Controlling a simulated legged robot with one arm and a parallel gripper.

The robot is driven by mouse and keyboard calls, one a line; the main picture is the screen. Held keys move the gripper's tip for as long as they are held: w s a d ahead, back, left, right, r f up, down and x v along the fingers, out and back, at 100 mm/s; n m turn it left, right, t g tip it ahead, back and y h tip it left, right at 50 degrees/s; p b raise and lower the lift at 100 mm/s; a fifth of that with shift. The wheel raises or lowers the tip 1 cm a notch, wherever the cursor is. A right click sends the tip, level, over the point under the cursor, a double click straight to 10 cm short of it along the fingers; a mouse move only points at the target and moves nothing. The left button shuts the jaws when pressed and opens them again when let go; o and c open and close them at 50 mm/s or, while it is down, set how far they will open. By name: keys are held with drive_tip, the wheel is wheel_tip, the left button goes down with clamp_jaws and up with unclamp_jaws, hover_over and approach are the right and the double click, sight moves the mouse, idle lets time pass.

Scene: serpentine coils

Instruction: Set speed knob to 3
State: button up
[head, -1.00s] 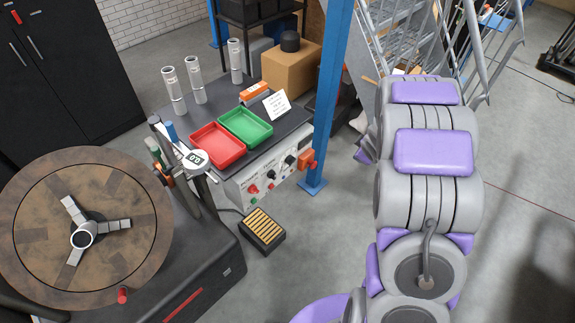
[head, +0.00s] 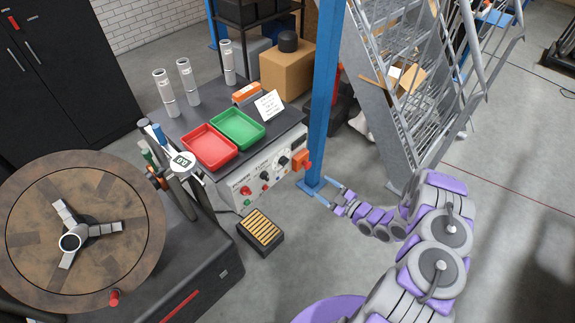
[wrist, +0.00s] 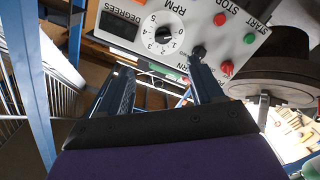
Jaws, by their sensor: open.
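The speed knob (wrist: 163,36) is a black knob on a white numbered dial marked RPM, on a white panel. The wrist view shows it upside down, between and beyond my fingers; its pointer setting is too small to read. In the head view the black knob (head: 284,160) is on the front panel (head: 262,176) of the control box. My gripper (head: 322,191) is open and empty, to the right of the panel and apart from it. Its two spread fingers also show in the wrist view (wrist: 161,61); the right fingertip overlaps a second black knob (wrist: 198,51).
The panel also carries red buttons (wrist: 221,19), a green button (wrist: 249,38) and a dark display (wrist: 118,24). An orange box with a red button (head: 302,161) and a blue post (head: 323,100) stand near my gripper. Trays lie on the bench. A pedal (head: 260,232) lies on the floor.

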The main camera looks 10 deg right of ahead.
approach(286, 164)
drive_tip(key=b+x, duration=0.1)
drive_tip(key=x, duration=0.9)
drive_tip(key=shift+s+a+f+b, duration=0.1)
drive_tip(key=shift+s+a+b, duration=0.05)
drive_tip(key=shift+a+b, duration=0.2)
drive_tip(key=shift+d, duration=1.2)
drive_tip(key=shift+c, duration=1.4)
drive_tip(key=shift+a, duration=0.75)
drive_tip(key=c, duration=0.5)
drive_tip(key=shift+c, duration=1.3)
drive_tip(key=shift+d+f, duration=0.1)
drive_tip(key=shift+d, duration=0.15)
